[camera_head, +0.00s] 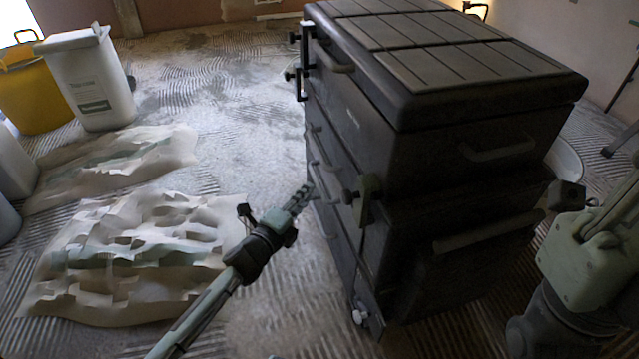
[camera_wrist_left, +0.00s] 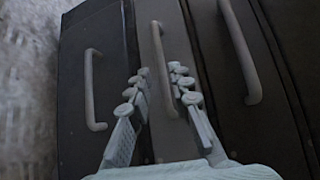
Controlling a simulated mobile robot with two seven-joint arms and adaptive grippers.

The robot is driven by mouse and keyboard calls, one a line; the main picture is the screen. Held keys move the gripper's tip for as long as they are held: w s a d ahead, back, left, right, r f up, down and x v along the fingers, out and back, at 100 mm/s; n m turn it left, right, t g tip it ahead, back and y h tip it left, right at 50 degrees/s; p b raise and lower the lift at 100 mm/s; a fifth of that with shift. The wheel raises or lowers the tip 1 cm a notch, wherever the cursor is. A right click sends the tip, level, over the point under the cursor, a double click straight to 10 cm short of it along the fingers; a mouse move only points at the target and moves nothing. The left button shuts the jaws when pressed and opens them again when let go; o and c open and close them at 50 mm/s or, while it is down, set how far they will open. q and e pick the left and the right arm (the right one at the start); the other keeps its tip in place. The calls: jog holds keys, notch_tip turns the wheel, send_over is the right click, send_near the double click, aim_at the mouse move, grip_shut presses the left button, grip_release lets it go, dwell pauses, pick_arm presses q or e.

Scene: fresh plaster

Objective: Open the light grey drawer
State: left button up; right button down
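A dark tool chest (camera_head: 480,195) stands right of centre, with its drawer fronts facing left. In the left wrist view one drawer front is lighter than its neighbours, the light grey drawer (camera_wrist_left: 178,55); it looks closed, level with the others. Its bar handle (camera_wrist_left: 158,62) runs between the fingers of my left gripper (camera_wrist_left: 160,84). That gripper is open, its fingers on either side of the handle; I cannot tell whether they touch it. In the head view my left gripper (camera_head: 302,194) is close to the drawer fronts.
Crumpled sheets (camera_head: 130,255) lie on the ridged floor at left. A white container (camera_head: 92,80) and a yellow bucket (camera_head: 38,100) stand behind them. Free floor (camera_head: 225,100) lies left of the chest. Part of my right arm is at the right edge.

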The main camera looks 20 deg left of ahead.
aim_at(317, 181)
pick_arm(q)
jog(key=b+x, duration=0.1)
jog(key=x, duration=0.5)
jog(key=shift+w, duration=0.25)
grip_shut()
